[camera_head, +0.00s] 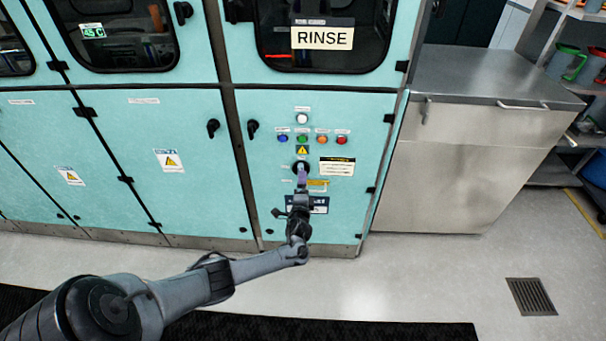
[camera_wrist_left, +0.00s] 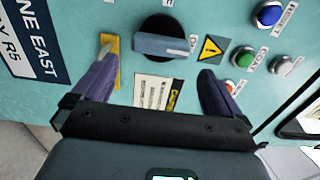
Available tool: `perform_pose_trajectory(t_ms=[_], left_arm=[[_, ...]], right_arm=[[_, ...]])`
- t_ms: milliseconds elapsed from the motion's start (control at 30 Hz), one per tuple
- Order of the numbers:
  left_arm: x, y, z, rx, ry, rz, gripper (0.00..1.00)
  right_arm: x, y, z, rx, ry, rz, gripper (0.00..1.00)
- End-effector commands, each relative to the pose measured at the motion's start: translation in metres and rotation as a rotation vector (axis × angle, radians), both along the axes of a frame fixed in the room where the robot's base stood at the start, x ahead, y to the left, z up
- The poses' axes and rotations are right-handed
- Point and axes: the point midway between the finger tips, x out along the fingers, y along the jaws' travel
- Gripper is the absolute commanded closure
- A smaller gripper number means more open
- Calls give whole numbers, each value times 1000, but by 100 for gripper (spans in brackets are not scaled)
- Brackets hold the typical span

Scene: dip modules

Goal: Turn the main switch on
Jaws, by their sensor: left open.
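The main switch is a round black knob with a grey-blue bar handle (camera_wrist_left: 163,44), on the turquoise panel (camera_head: 270,200) below the coloured buttons. In the head view the knob (camera_head: 299,165) is partly covered by my gripper. My left gripper (camera_wrist_left: 157,62) is open in front of the switch, also seen in the head view (camera_head: 302,176). Its purple fingers stand apart on either side of the knob in the wrist picture. The bar lies between them, pointing roughly from one finger to the other. Nothing is held. Contact cannot be told. My right gripper is in neither view.
Blue (camera_head: 283,139), green (camera_head: 302,139), orange (camera_head: 322,140) and red (camera_head: 341,140) buttons sit above the switch, with a white one (camera_head: 302,118) higher. A yellow warning triangle (camera_wrist_left: 211,49) is beside the knob. A steel cabinet (camera_head: 460,140) stands right; the floor is clear.

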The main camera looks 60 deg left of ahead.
Motion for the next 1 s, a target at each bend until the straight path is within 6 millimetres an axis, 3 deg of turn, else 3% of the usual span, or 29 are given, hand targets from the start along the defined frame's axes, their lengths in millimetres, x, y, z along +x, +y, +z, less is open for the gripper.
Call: perform_pose_trajectory(t_ms=[67, 300, 833, 1000], left_arm=[[-8, -11, 2, -2, 2, -1, 0], [-21, -28, 1, -1, 1, 0, 0], [-24, -30, -1, 0, 2, 1, 0], [-41, -32, -20, -4, 40, -1, 0]], right_arm=[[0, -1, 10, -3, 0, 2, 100], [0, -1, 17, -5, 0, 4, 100], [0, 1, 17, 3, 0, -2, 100], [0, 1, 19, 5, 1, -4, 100]])
